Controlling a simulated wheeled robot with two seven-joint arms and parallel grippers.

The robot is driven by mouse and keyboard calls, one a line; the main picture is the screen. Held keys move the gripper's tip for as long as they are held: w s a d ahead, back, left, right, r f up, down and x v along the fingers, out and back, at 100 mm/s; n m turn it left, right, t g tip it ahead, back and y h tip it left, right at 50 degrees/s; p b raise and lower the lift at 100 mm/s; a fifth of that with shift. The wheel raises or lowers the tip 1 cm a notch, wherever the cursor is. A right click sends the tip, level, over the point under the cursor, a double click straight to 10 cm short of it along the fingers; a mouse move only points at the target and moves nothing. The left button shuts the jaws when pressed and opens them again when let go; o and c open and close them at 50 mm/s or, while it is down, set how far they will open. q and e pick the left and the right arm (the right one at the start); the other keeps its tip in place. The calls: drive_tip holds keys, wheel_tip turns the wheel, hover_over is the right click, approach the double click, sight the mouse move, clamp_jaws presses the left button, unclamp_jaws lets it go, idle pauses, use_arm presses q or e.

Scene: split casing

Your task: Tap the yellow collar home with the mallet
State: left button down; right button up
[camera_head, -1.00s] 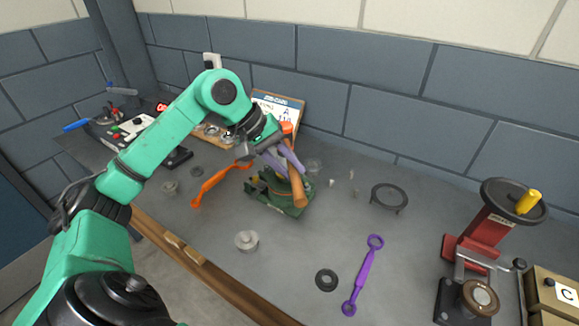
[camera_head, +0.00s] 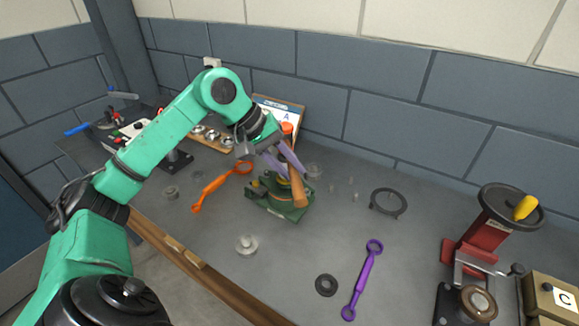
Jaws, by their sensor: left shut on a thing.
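My left gripper (camera_head: 283,163), with purple fingers, is shut on the mallet (camera_head: 297,190). The mallet's brown wooden part hangs down from the fingers, tilted, in front of the green casing (camera_head: 270,208). An orange-red piece shows just above the fingers; I cannot tell whether it belongs to the mallet. The green casing stands on the bench below the gripper, partly hidden by the mallet and fingers. A small yellowish part shows at its left side, but I cannot tell whether it is the yellow collar. I cannot tell whether the mallet touches the casing. My right gripper is not in view.
An orange spanner (camera_head: 214,187) lies left of the casing, a purple spanner (camera_head: 362,282) to the front right. A black ring (camera_head: 326,285), a grey flanged part (camera_head: 246,244) and a dark ring stand (camera_head: 388,203) are spread around. A red press (camera_head: 487,235) stands at right. A card board (camera_head: 279,108) stands behind.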

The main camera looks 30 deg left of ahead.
use_arm(q)
wheel_tip(320, 180, down, 3)
drive_tip(key=shift+r+b, duration=0.2)
drive_tip(key=shift+b, duration=0.45)
wheel_tip(320, 180, up, 7)
drive_tip(key=p, duration=0.5)
drive_tip(key=shift+f+p, duration=0.1)
drive_tip(key=shift+p, duration=0.3)
drive_tip(key=shift+f, duration=0.1)
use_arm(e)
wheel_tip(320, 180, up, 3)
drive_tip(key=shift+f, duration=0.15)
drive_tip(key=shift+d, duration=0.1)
